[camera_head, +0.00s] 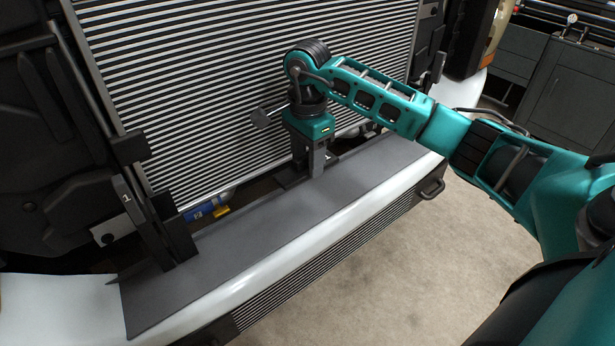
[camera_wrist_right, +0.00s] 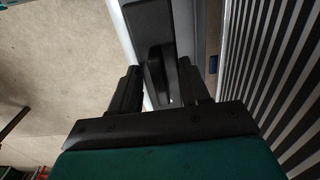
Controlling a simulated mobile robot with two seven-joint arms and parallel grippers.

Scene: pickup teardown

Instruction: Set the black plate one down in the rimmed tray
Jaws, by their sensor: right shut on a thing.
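A black plate marked "1" (camera_head: 125,198) stands upright at the left end of the bumper, beside the radiator. My right gripper (camera_head: 318,165) is low in front of the radiator, well to the right of that marked plate. It is shut on a dark part, mostly hidden by the fingers in the head view. In the right wrist view a black plate-like part (camera_wrist_right: 162,50) shows between the fingers of the right gripper (camera_wrist_right: 162,92); I can read no number on it. I cannot make out a rimmed tray. My left gripper is not in view.
The slatted radiator (camera_head: 240,90) stands close behind my right gripper. A flat grey strip (camera_head: 250,245) lies along the white bumper (camera_head: 290,262), largely bare. A blue and yellow item (camera_head: 208,210) lies below the radiator. Open floor (camera_head: 440,260) is in front.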

